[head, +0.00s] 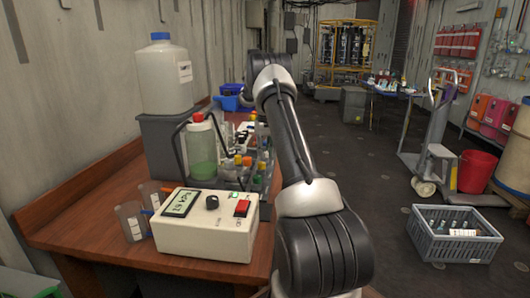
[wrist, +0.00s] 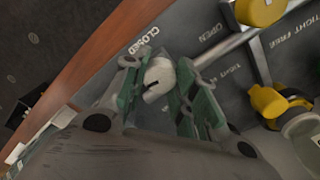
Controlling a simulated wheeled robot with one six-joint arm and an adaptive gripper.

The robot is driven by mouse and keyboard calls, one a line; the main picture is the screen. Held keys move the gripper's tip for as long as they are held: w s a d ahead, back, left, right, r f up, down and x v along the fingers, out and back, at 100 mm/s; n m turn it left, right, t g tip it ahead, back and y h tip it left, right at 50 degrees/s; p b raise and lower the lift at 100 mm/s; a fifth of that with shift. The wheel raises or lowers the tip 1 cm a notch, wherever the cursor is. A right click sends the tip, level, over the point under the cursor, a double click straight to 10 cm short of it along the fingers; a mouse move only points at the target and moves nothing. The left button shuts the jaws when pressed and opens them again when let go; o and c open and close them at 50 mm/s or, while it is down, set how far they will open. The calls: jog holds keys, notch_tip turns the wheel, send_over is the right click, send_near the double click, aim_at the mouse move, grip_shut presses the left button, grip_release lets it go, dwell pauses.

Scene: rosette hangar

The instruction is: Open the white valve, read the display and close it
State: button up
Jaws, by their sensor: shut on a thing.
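In the wrist view the white valve (wrist: 159,79) is a rounded knob with a dark mark, on a grey panel (wrist: 185,30). "CLOSED" is printed just above it, and "OPEN" to the upper right. My gripper (wrist: 160,88) has green-padded fingers on both sides of the valve and is shut on it. Part of the valve is hidden by the fingers. In the head view a white box (head: 205,232) on the bench carries a small display (head: 181,203), a black knob and a red switch. The display's characters are too small to read surely. The gripper is hidden there behind my arm.
Yellow knobs (wrist: 268,102) and a metal pipe (wrist: 232,43) sit close right of the valve. The wooden bench (head: 85,222) holds a large white jug (head: 163,76), a green-liquid bottle (head: 201,150) and beakers (head: 131,222). A grey crate (head: 453,249) stands on the floor at right.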

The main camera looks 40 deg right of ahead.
jog(key=shift+r+n, duration=0.1)
jog(key=shift+n, duration=0.8)
jog(key=o, duration=1.1)
jog(key=shift+c, duration=0.2)
notch_tip(320, 180, up, 12)
